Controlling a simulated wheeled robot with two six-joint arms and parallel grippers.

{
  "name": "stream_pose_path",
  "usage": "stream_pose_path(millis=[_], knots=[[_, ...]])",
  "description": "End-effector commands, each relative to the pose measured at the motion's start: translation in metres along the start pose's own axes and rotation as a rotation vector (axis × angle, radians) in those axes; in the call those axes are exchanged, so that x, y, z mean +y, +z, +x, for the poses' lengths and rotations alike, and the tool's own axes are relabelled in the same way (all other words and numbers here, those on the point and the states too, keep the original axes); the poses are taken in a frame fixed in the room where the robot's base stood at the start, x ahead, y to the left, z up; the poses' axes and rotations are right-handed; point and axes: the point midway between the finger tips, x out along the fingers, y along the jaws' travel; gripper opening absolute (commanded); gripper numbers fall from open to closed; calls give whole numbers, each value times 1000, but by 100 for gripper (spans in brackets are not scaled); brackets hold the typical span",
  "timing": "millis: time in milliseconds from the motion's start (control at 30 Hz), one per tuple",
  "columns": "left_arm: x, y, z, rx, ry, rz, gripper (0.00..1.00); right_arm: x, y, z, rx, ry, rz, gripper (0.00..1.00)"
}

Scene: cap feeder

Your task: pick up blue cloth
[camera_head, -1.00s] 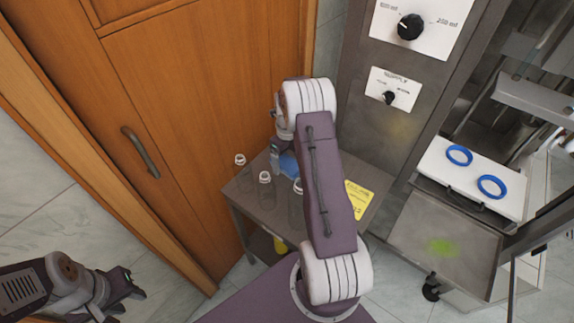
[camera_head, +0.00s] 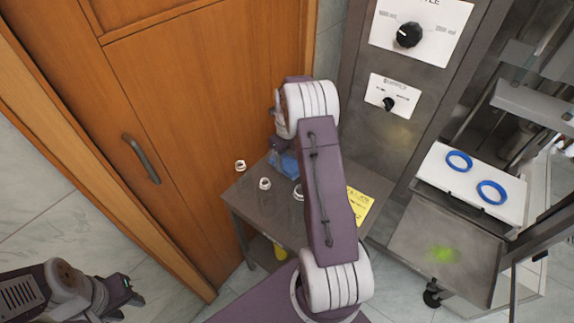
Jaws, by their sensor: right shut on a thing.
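The blue cloth (camera_head: 287,165) is at the back of the small grey metal table, partly hidden by my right arm. My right gripper (camera_head: 277,152) is at the cloth's upper left edge, shut on it. Its fingertips are small and partly covered. I cannot tell whether the cloth is clear of the tabletop. My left gripper (camera_head: 131,292) is at the lower left, far from the cloth, over the floor. Its fingers look apart and empty.
White bottle tops (camera_head: 264,184) stand at the left of the metal table (camera_head: 262,212); their bodies are hard to see. A yellow sign (camera_head: 359,205) lies at its right. A wooden door (camera_head: 190,110) is close on the left, a dispensing machine (camera_head: 385,145) on the right.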

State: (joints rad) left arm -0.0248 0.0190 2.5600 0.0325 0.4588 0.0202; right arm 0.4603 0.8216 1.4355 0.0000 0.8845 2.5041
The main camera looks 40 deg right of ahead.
Motion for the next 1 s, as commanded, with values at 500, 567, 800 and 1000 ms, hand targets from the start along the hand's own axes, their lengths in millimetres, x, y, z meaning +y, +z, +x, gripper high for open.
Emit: stream_pose_path(millis=[500, 567, 800, 1000], knots=[[0, 0, 0, 0, 0, 0, 36, -5, -103, -69, -1, -1, 4, 22], [0, 0, 0, 0, 0, 0, 36, -5, -110, -73, -1, -1, 2, 22], [0, 0, 0, 0, 0, 0, 36, -5, -117, -77, 0, 0, 1, 22], [0, 0, 0, 0, 0, 0, 36, -5, -117, -77, 0, 0, 0, 41]])
